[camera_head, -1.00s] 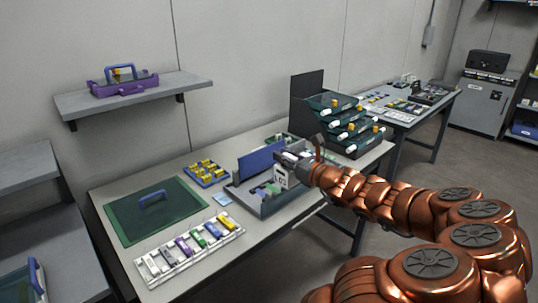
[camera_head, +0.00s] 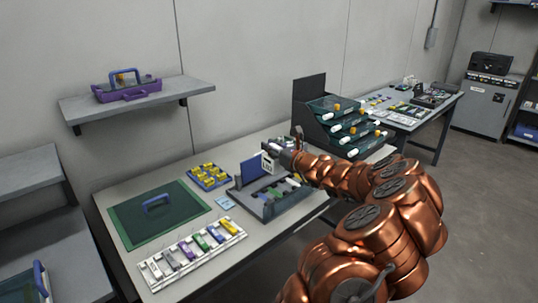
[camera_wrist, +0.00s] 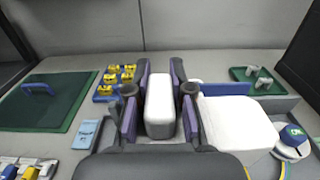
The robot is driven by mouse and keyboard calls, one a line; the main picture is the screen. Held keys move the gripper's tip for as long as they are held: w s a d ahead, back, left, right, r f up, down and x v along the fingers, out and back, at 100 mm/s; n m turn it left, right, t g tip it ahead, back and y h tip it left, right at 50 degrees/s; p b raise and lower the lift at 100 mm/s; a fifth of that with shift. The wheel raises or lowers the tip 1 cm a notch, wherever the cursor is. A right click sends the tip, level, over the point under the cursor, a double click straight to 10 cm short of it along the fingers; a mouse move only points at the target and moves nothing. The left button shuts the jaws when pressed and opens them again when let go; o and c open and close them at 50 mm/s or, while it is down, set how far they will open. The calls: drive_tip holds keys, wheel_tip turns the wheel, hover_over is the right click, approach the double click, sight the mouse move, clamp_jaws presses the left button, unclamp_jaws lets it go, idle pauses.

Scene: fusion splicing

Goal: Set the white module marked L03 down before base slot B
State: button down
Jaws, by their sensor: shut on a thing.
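My gripper (camera_head: 274,155) is shut on a white module (camera_head: 267,163) and holds it up beside the blue upright panel of the open grey case (camera_head: 272,213). In the wrist view the white module (camera_wrist: 159,105) sits between both dark-and-purple fingers of my gripper (camera_wrist: 160,82). Its marking cannot be read. A white slotted base (camera_head: 191,252) lies at the table's front, with several coloured modules in a row. Its slot letters are too small to read, so I cannot tell which is B. A corner of it shows in the wrist view (camera_wrist: 30,167).
A green mat (camera_head: 185,225) with a blue handle lies left. A blue tray (camera_head: 209,177) of yellow pieces and a light-blue card (camera_head: 225,203) lie between mat and case. A dark tiered rack (camera_head: 335,125) stands at right. A purple toolbox (camera_head: 127,90) sits on the wall shelf.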

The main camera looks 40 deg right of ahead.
drive_tip(key=shift+w+d, duration=0.1)
drive_tip(key=shift+w, duration=0.3)
drive_tip(key=shift+f, duration=1.75)
drive_tip(key=shift+f, duration=0.6)
drive_tip(key=c, duration=1)
unclamp_jaws()
drive_tip(key=shift+c, duration=0.2)
drive_tip(key=shift+r, duration=0.75)
drive_tip(key=shift+s+f+b, duration=0.15)
drive_tip(key=shift+s+b, duration=0.15)
drive_tip(key=shift+s, duration=5.75)
